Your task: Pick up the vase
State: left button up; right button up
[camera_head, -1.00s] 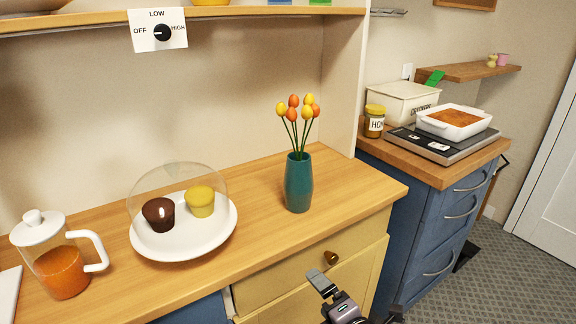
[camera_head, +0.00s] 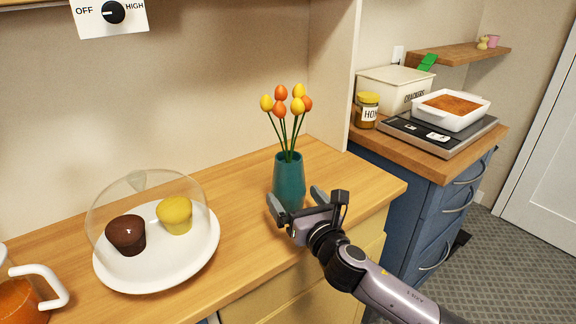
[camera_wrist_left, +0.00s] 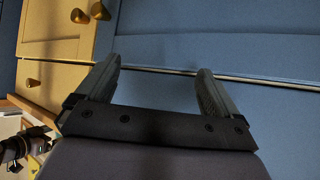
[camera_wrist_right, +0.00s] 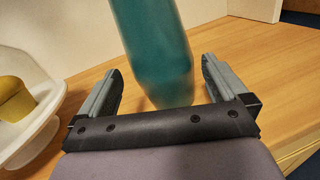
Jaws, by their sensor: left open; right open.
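The teal vase (camera_head: 289,178) stands upright on the wooden counter and holds several yellow and orange tulips (camera_head: 285,102). My right gripper (camera_head: 296,196) is open at the vase's lower front, with its fingers to either side of the vase. The right wrist view shows the vase (camera_wrist_right: 158,55) between and just beyond the open fingers (camera_wrist_right: 163,80); I cannot tell whether a finger touches it. My left gripper (camera_wrist_left: 158,75) is open and empty in the left wrist view, facing blue and yellow cabinet fronts; it is not in the head view.
Left of the vase, a white plate (camera_head: 150,277) holds a brown and a yellow muffin under a clear dome. A glass jug (camera_head: 25,300) stands at the far left. A honey jar (camera_head: 367,110) and a white baking dish (camera_head: 450,112) are on the right counter.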

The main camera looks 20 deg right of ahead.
jog(key=shift+w+a+f, duration=0.1)
jog(key=shift+w, duration=1.05)
jog(key=shift+w+a+f, duration=0.1)
jog(key=shift+w, duration=1.05)
jog(key=c, duration=1.4)
jog(key=shift+r, duration=0.25)
jog(key=c, duration=0.4)
